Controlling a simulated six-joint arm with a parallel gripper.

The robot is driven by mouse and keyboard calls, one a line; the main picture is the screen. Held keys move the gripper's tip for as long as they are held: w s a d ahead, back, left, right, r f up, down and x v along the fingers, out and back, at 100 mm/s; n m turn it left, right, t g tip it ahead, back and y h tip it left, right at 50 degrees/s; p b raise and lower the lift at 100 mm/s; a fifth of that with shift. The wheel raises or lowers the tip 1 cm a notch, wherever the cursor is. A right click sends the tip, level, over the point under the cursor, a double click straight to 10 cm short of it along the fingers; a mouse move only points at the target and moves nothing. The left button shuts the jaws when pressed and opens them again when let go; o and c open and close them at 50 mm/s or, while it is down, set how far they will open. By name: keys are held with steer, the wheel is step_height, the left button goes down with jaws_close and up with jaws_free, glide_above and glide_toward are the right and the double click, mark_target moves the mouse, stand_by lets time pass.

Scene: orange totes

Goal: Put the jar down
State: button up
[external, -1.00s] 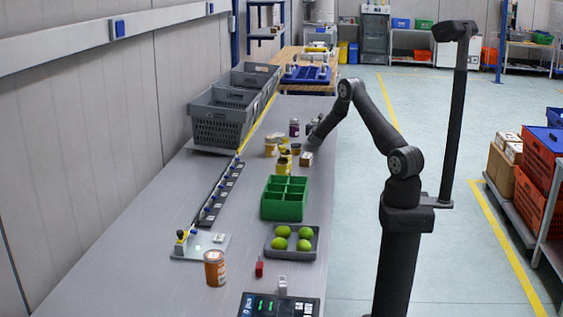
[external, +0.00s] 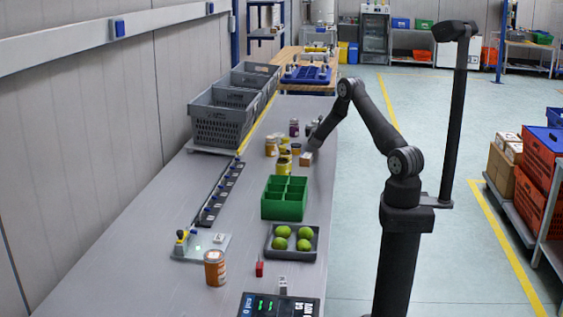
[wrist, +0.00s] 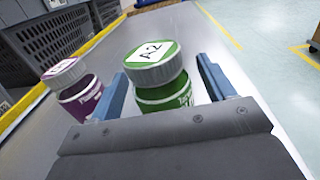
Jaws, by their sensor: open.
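A green jar (wrist: 165,92) with a green lid marked A-2 stands upright on the grey bench in the wrist view. My gripper (wrist: 166,84) is open, with one blue finger on each side of this jar. Small gaps seem to show between the fingers and the jar. The lower part of the jar is hidden behind the gripper body. In the external view my gripper (external: 312,130) is low over the far right part of the bench, and the green jar cannot be made out there.
A purple jar (wrist: 80,96) stands close by on the left, also in the external view (external: 294,127). Grey crates (external: 222,118) line the left side. Several yellow and orange jars, a small box (external: 306,159) and a green divided bin (external: 284,205) are nearer.

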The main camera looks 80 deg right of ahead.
mark_target(316, 121)
steer(key=a, duration=0.6)
steer(key=shift+s, duration=0.3)
steer(key=shift+d, duration=0.15)
steer(key=d, duration=0.7)
steer(key=shift+w+d+f, duration=0.2)
steer(key=shift+w, duration=0.1)
step_height(316, 121, up, 3)
steer(key=shift+a+r, duration=0.1)
steer(key=shift+r, duration=0.7)
steer(key=shift+s+r, duration=0.1)
steer(key=shift+s, duration=0.2)
